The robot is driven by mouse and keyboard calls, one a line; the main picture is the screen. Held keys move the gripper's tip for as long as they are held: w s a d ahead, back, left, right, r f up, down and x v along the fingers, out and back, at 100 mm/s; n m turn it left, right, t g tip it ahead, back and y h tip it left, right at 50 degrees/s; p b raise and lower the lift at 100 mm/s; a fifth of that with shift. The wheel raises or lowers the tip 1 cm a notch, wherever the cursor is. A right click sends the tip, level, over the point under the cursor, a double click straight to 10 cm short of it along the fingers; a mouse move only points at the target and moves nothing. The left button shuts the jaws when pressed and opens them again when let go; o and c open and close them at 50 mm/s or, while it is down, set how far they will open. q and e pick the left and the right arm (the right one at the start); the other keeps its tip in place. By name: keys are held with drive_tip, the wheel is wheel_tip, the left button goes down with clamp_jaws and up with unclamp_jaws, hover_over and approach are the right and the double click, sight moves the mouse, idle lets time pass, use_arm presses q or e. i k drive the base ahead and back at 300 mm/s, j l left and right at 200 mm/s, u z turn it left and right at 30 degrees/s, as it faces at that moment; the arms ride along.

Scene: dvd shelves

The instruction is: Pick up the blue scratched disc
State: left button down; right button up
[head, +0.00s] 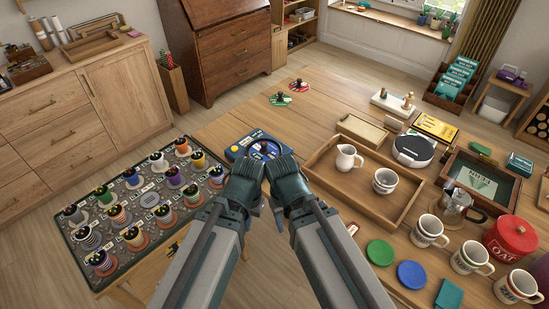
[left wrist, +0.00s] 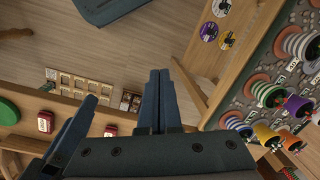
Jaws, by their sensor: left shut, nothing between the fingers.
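A flat plain blue disc (head: 411,274) lies on the wooden table in the head view, beside a green disc (head: 380,252); no scratches can be made out on it.
A wooden tray (head: 326,193) with a white pitcher and cups stands right of my arms. Mugs (head: 471,258) and a red tin (head: 511,238) stand at the right. A dark mat (head: 155,200) with several spools is at the left.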

sight(265, 151)
drive_tip(key=j+z, duration=0.4)
drive_tip(key=k+j+z, duration=0.1)
drive_tip(key=z, duration=0.3)
drive_tip(key=j, duration=0.1)
